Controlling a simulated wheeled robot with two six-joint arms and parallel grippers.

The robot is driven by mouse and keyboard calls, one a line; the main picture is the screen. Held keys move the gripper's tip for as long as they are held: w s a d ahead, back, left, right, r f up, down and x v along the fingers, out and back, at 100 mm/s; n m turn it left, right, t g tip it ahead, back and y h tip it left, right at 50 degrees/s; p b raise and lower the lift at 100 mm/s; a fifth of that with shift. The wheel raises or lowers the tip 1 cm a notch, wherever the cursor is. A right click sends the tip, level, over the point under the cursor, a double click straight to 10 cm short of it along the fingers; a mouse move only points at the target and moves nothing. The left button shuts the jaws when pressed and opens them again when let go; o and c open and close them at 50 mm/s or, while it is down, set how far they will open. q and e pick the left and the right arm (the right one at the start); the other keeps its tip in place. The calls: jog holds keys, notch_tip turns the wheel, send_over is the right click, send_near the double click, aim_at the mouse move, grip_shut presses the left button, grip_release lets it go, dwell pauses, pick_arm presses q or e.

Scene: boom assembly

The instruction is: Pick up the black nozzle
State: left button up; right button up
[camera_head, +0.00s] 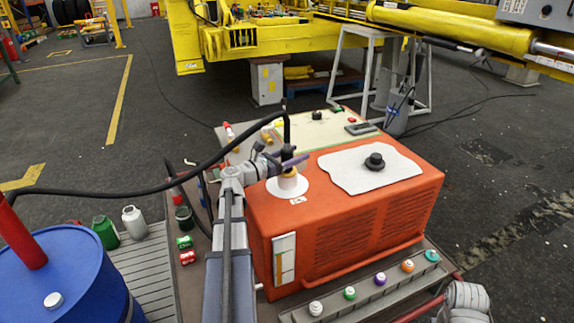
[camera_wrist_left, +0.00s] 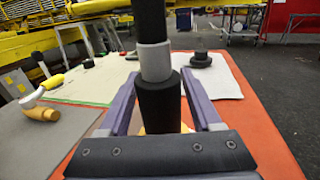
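The black nozzle (camera_head: 287,152) stands upright at the end of a black hose, in a pale holder (camera_head: 288,181) on a white disc on the orange box. In the left wrist view the nozzle (camera_wrist_left: 158,102) is a wide black cylinder with a grey collar (camera_wrist_left: 155,61) above it. My left gripper (camera_head: 281,164) is at the nozzle, one purple finger on each side. Narrow gaps show beside the nozzle near the palm, so the fingers look open around it. Contact at the tips is unclear. The nozzle's lower end is hidden by the palm.
The orange box (camera_head: 340,215) carries a white sheet (camera_head: 345,172) with a black knob (camera_head: 375,161). The black hose (camera_head: 130,191) arches in from the blue drum (camera_head: 65,280) at left. Bottles and cans stand left of my arm. Yellow machinery stands behind.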

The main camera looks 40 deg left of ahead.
pick_arm(q)
grip_shut()
dwell(0.3)
jog(key=shift+r, duration=0.1)
dwell(0.4)
notch_tip(320, 180, up, 23)
jog(key=p, duration=2.3)
jog(key=shift+r+p, duration=0.15)
jog(key=shift+p, duration=0.15)
